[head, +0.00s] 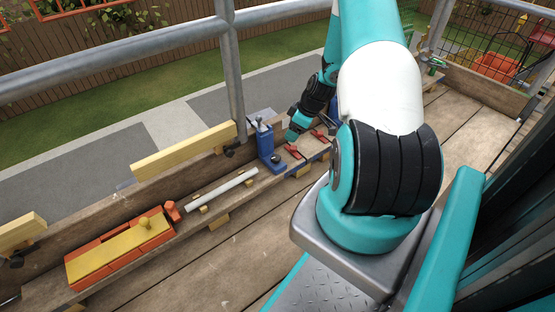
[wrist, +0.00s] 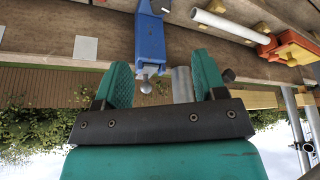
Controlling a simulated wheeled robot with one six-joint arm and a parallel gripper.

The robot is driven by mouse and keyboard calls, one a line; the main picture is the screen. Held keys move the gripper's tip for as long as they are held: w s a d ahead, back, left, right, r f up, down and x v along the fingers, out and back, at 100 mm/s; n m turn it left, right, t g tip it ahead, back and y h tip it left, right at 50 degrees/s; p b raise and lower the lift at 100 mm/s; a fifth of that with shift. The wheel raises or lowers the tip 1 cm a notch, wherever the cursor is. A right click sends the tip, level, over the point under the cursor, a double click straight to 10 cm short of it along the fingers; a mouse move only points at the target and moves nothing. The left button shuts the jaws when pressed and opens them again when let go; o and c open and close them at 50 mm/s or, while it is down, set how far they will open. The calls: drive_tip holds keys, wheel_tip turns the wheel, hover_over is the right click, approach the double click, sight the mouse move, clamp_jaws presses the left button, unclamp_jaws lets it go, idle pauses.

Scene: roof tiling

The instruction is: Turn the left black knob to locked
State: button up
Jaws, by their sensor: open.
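In the head view, one black knob (head: 16,260) sits under the short yellow board at the far left. Another black knob (head: 229,151) sits at the right end of the longer yellow board. A dark knob (wrist: 229,76) shows just right of the right finger in the wrist view. I cannot make out any locked mark on the knobs. My gripper (head: 291,137) is beyond the blue tool, at the right of both knobs. In the wrist view my gripper (wrist: 162,78) is open, its two teal fingers apart, with nothing held.
The blue tool (head: 269,153) with a silver ball-ended lever (wrist: 146,87) stands close to my fingers. A grey rail post (head: 232,75) rises beside it. A pale tube (head: 222,190) and an orange-yellow box (head: 118,250) lie on the plank. Red clips (head: 293,151) lie nearby.

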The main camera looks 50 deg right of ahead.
sight(276, 157)
drive_tip(key=b+x, duration=0.7)
drive_tip(key=x, duration=0.8)
drive_tip(key=shift+a+f+b, duration=0.15)
drive_tip(key=shift+f+b, duration=0.1)
drive_tip(key=shift+b, duration=0.1)
drive_tip(key=shift+c, duration=0.5)
drive_tip(key=c, duration=0.8)
